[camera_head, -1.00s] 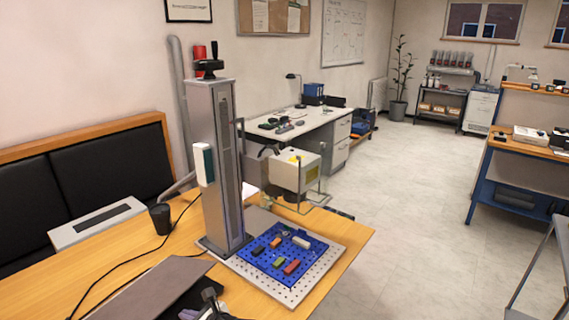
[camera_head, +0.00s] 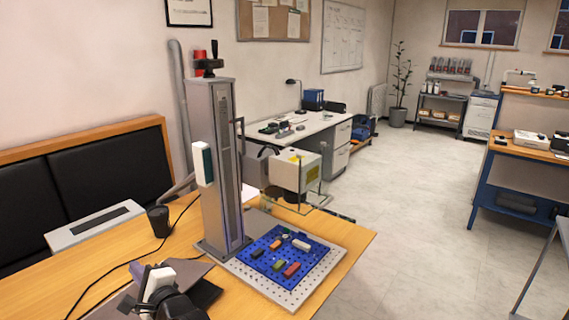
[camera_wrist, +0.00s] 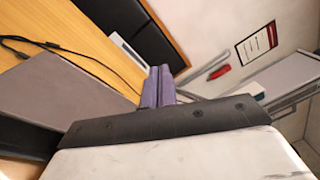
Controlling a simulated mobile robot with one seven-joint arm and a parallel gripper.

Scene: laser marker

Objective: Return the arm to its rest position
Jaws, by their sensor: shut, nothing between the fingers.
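My gripper (camera_head: 137,271) shows at the lower left in the head view, above the wooden table (camera_head: 60,285) near the dark grey laptop-like panel (camera_head: 203,293). Its two purple fingers lie side by side in the wrist view (camera_wrist: 158,84), shut and with nothing between them. My gripper is left of the laser marker column (camera_head: 222,160) and apart from the blue perforated plate (camera_head: 268,242), which carries several small coloured blocks.
A black cup (camera_head: 158,220) and a grey box (camera_head: 95,226) stand at the table's back left. A black cable runs across the wood. A black padded bench (camera_head: 90,175) lines the wall. The floor (camera_head: 425,220) to the right is open.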

